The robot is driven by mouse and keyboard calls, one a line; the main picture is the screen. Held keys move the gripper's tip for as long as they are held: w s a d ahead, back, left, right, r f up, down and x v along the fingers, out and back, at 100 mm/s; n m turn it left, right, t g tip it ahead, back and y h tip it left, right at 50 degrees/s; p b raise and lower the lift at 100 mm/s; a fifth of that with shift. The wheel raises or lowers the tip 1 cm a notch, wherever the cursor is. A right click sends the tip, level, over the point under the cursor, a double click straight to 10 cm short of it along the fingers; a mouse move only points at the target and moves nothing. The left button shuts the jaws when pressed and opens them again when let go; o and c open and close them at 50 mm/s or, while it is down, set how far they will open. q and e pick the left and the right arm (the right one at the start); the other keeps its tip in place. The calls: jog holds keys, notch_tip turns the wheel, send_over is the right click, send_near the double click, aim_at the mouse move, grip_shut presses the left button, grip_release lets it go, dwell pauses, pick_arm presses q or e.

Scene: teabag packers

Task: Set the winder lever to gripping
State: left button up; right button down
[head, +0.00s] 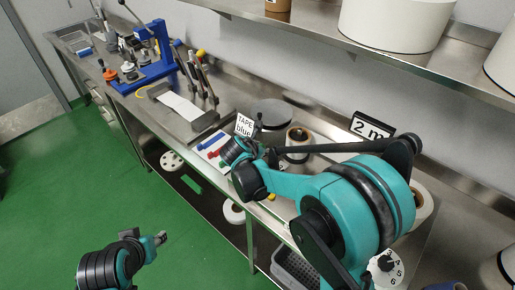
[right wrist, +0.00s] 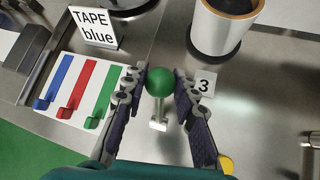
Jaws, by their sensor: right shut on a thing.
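A lever with a green ball knob (right wrist: 159,82) and a pale stem stands in the right wrist view, beside a small label "3" (right wrist: 204,84). My right gripper (right wrist: 160,92) has its two fingers on either side of the knob and is shut on it. In the head view my right gripper (head: 240,165) reaches over the bench by the tape sign, and the knob is hidden there. A spool with a dark core (head: 298,138) stands behind it; it also shows in the right wrist view (right wrist: 222,30). My left gripper (head: 160,238) hangs over the green floor, apart from the bench.
A "TAPE blue" sign (right wrist: 97,27) stands beside a white plate with blue, red and green tabs (right wrist: 75,92). A yellow knob (right wrist: 226,164) is near my right finger. A shelf (head: 330,35) overhangs the bench.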

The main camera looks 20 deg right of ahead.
jog(key=shift+w+d+f, duration=0.15)
jog(key=shift+w+d, duration=0.05)
jog(key=shift+d, duration=0.1)
jog(key=c, duration=1.2)
grip_release()
jog(key=shift+d, duration=0.1)
jog(key=v, duration=1.2)
